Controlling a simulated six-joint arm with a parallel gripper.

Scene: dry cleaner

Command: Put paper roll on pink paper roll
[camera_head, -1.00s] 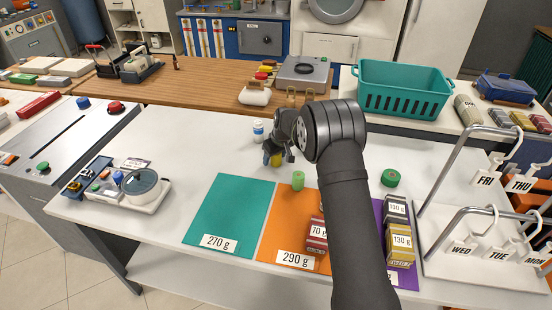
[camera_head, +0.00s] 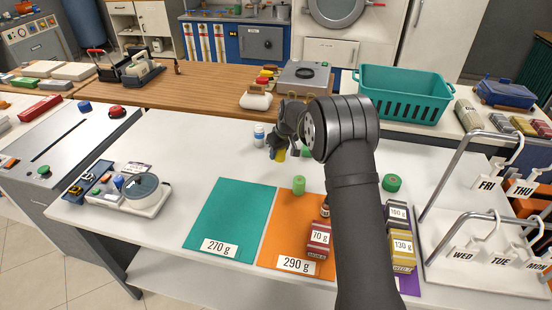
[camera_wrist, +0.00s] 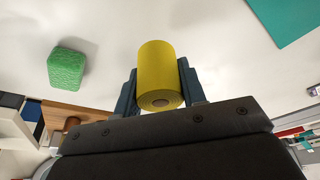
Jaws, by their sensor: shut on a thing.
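A yellow paper roll (camera_head: 280,157) is held in my gripper (camera_head: 282,150) over the white table, left of the forearm. In the wrist view the yellow roll (camera_wrist: 158,72) sits between the two fingers, its hollow end facing the camera. My gripper (camera_wrist: 158,82) is shut on it. I cannot tell how far the roll is above the table. I cannot make out a pink paper roll in either view; my arm hides part of the table.
A green roll (camera_head: 299,185) stands near the orange mat (camera_head: 278,230); another green roll (camera_head: 391,183) is right of my arm. A green block (camera_wrist: 66,68) lies beside the gripper.

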